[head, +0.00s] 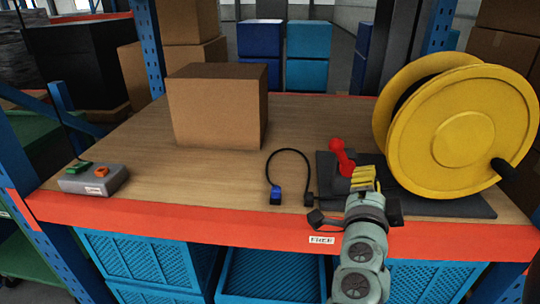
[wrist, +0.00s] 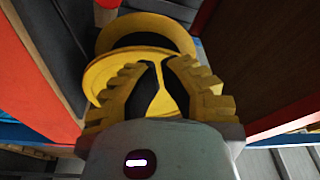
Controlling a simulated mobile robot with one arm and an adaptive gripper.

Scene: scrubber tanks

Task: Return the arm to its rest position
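My gripper (head: 363,178) has yellow ridged fingers and reaches over the front edge of the workbench (head: 220,140), over the dark mat in the head view. In the wrist view my gripper (wrist: 160,65) has its fingers leaning toward each other, with a yellow part showing between them. I cannot tell whether they meet or hold anything. My arm (head: 362,255) rises from the bottom of the head view, in front of the bench's orange edge. The yellow reel (head: 462,140) stands close at the right; a yellow ring of it shows in the wrist view (wrist: 150,24).
A red handle (head: 341,156) stands just left of my gripper on the dark mat (head: 455,208). A black cable with a blue plug (head: 276,196) lies farther left. A cardboard box (head: 217,107) and grey button box (head: 94,178) stand on the bench. Blue crates (head: 270,275) sit below.

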